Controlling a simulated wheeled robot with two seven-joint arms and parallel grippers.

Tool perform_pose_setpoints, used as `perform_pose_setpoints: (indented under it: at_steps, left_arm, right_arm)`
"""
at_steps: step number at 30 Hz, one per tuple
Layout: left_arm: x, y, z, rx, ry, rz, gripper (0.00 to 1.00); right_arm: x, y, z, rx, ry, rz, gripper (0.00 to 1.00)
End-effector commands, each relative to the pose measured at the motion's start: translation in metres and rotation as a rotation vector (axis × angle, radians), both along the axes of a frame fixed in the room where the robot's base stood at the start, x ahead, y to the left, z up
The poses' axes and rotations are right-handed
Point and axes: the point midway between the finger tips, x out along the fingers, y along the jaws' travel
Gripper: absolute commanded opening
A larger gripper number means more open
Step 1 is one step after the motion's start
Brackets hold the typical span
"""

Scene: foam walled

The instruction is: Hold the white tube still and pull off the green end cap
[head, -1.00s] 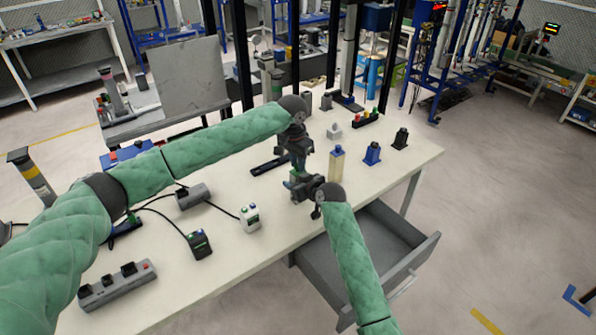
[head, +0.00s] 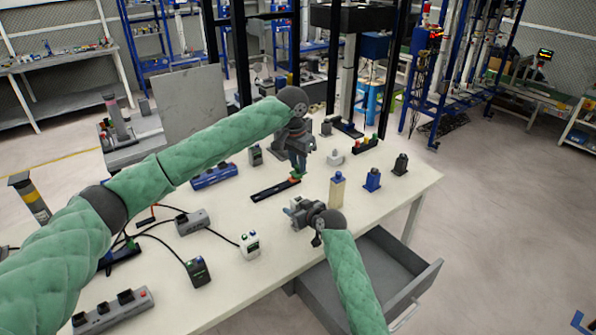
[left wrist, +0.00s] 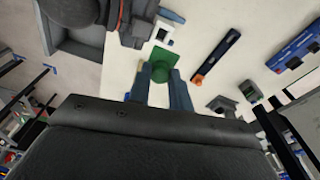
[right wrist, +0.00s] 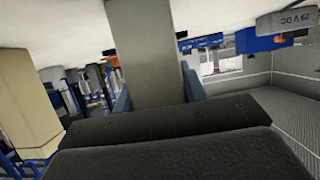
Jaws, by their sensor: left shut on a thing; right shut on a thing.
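The green end cap (left wrist: 160,63) is between the fingers of my left gripper (left wrist: 160,72) in the left wrist view. In the head view my left gripper (head: 298,168) is shut on it above the table. My right gripper (head: 295,209) is lower and nearer the front edge. The white tube (right wrist: 145,55) stands between its fingers in the right wrist view, looking greyish in shade. In the left wrist view the tube's open square end (left wrist: 161,33) shows, with a gap between it and the cap. In the head view the tube is mostly hidden by the right gripper.
A cream block with a blue top (head: 337,192) stands just right of my right gripper. A black bar with an orange end (head: 272,190) lies beneath the left gripper. Blue (head: 372,180) and black (head: 400,165) parts stand further right. An open drawer (head: 375,265) juts out in front.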

Motion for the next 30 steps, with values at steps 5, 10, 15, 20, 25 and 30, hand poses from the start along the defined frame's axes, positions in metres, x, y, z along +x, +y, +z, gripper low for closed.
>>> perform_pose_setpoints:
  at_steps: [5,10,15,20,25,30]
  left_arm:
    - [0.0,0.0,0.001,0.001,0.001,0.0,0.0]
    - [0.0,0.0,0.001,0.001,0.001,0.0,0.0]
    - [0.0,0.0,0.001,0.001,0.001,0.0,0.0]
    - [0.0,0.0,0.001,0.001,0.001,0.0,0.0]
    - [0.0,0.0,0.001,0.001,0.001,0.0,0.0]
    - [0.0,0.0,0.001,0.001,0.001,0.0,0.0]
  right_arm:
    - [0.0,0.0,0.0,0.0,0.0,0.0,0.16]
    - [0.0,0.0,0.0,0.0,0.0,0.0,0.55]
    - [0.0,0.0,0.0,0.0,0.0,0.0,0.67]
    - [0.0,0.0,0.0,0.0,0.0,0.0,0.67]
    - [-0.007,-0.006,0.004,-0.001,-0.002,0.0,0.67]
    - [-0.028,-0.021,0.013,-0.003,-0.001,0.0,0.67]
